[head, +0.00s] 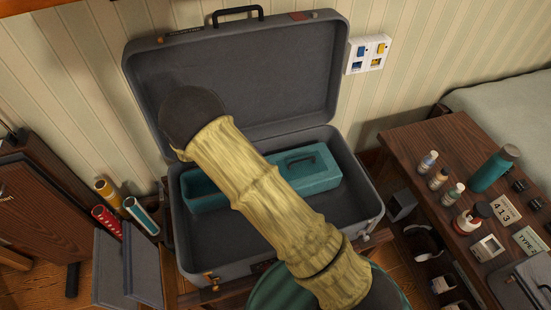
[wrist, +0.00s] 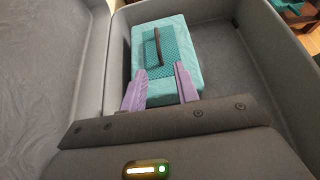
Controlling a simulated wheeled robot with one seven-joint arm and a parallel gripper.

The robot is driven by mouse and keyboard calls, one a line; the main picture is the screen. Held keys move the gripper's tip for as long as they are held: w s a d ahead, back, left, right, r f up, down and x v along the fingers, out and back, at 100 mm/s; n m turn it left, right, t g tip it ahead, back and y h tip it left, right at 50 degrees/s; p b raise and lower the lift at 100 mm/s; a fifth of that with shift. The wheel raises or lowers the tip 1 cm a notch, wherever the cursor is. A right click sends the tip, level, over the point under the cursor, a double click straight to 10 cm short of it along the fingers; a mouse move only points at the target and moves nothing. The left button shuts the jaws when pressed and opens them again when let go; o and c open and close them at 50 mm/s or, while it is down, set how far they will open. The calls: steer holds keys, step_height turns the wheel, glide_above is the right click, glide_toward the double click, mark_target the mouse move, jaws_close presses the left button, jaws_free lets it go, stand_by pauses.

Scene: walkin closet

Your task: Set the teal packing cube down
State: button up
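The teal packing cube (wrist: 185,55) lies inside the open grey suitcase (head: 230,268), with its dark strap handle (wrist: 157,47) on top. In the head view my arm crosses over the middle of the teal cube (head: 322,179) and hides part of it; teal shows on both sides of the arm. In the wrist view my gripper (wrist: 161,70) has its two purple fingers spread apart over the near end of the cube. The handle lies beyond the fingertips, with nothing visibly clamped between them. My gripper is hidden in the head view.
The suitcase lid (head: 260,75) stands open at the back against the striped wall. The case floor in front of the cube is bare. A wooden table (head: 425,150) with bottles and small items stands at right. Rolled tubes (head: 140,214) stand at left.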

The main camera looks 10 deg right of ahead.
steer(key=s+d+r+m+y, duration=1.2)
steer(key=s+d+m, duration=0.2)
steer(key=m, duration=0.6)
steer(key=shift+s+r, duration=0.35)
steer(key=shift+s, duration=0.75)
steer(key=shift+o, duration=0.4)
